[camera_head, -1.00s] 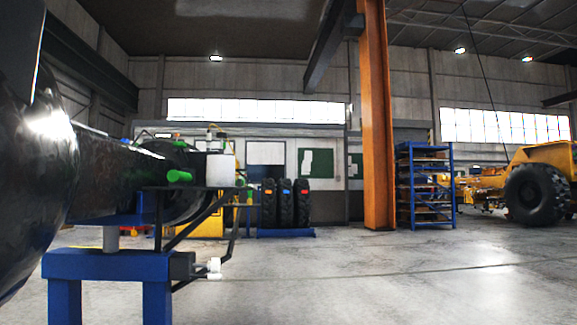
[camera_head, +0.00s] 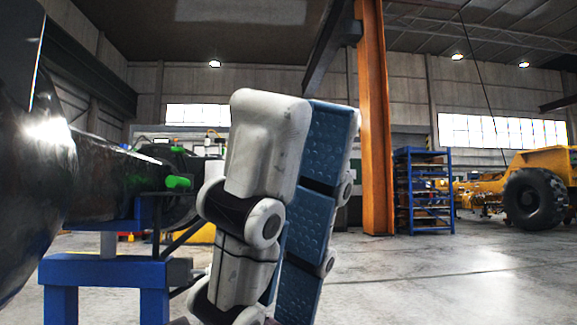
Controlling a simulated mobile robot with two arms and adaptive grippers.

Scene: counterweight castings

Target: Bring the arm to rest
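My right gripper (camera_head: 305,105) stands large in the middle foreground of the head view, with its fingers pointing up. The near finger has a worn white back towards me. Behind it and to its right, the other finger shows its blue dimpled pad. The pad face is bare, so the gripper looks open, with nothing seen between the fingers. The near finger hides part of the gap. The wrist and the rest of the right arm are below the picture. My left gripper is not in view.
A big black glossy casting (camera_head: 100,180) rests on a blue stand (camera_head: 105,270) close at left, with a green knob (camera_head: 178,182). An orange column (camera_head: 375,130), a blue shelf rack (camera_head: 423,190) and a yellow vehicle (camera_head: 540,190) stand farther back. The floor at right is clear.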

